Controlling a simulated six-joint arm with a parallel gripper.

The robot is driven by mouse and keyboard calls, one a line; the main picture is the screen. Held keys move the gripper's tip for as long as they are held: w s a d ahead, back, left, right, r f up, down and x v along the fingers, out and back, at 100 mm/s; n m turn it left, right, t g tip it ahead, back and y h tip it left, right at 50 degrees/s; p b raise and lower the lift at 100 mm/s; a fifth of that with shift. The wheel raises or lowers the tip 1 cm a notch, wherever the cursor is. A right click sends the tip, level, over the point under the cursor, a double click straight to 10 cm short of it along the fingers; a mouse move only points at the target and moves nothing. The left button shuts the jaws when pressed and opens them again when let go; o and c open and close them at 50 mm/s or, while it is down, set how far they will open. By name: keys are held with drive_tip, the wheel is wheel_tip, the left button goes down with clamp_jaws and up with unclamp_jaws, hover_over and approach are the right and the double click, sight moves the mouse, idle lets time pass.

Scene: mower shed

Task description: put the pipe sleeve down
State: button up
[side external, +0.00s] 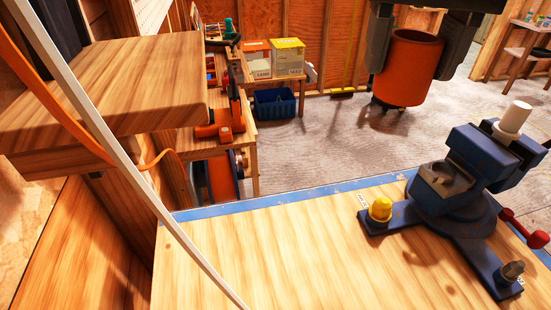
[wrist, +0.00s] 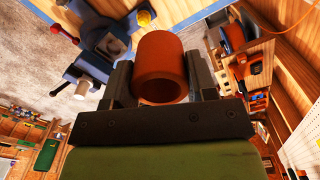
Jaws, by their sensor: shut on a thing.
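The pipe sleeve (side external: 409,68) is an orange-brown hollow cylinder. It is held upright in the side external view, at the top right of centre. My gripper (side external: 411,45) is shut on it, with a dark finger on each side. In the wrist view the sleeve (wrist: 160,66) sits between the two fingers of my gripper (wrist: 161,82), with its open end facing the camera. In the side external view the sleeve appears above and beyond the bench top (side external: 270,255), apart from it.
A blue vise (side external: 450,205) with a yellow-capped bolt (side external: 380,209) stands on the bench's right side. A wooden shelf (side external: 110,80) juts in at left, with a white cable and an orange cable in front. The bench's middle is clear. Boxes (side external: 287,57) stand on a back table.

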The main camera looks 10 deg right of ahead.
drive_tip(key=s+a+n, duration=0.4)
drive_tip(key=s+a, duration=0.2)
drive_tip(key=a, duration=0.1)
drive_tip(key=f, duration=2.5)
drive_tip(key=shift+s+d+f, duration=0.15)
drive_tip(key=shift+d, duration=0.15)
drive_tip(key=shift+f, duration=2.25)
drive_tip(key=shift+f, duration=0.15)
drive_tip(key=o, duration=0.7)
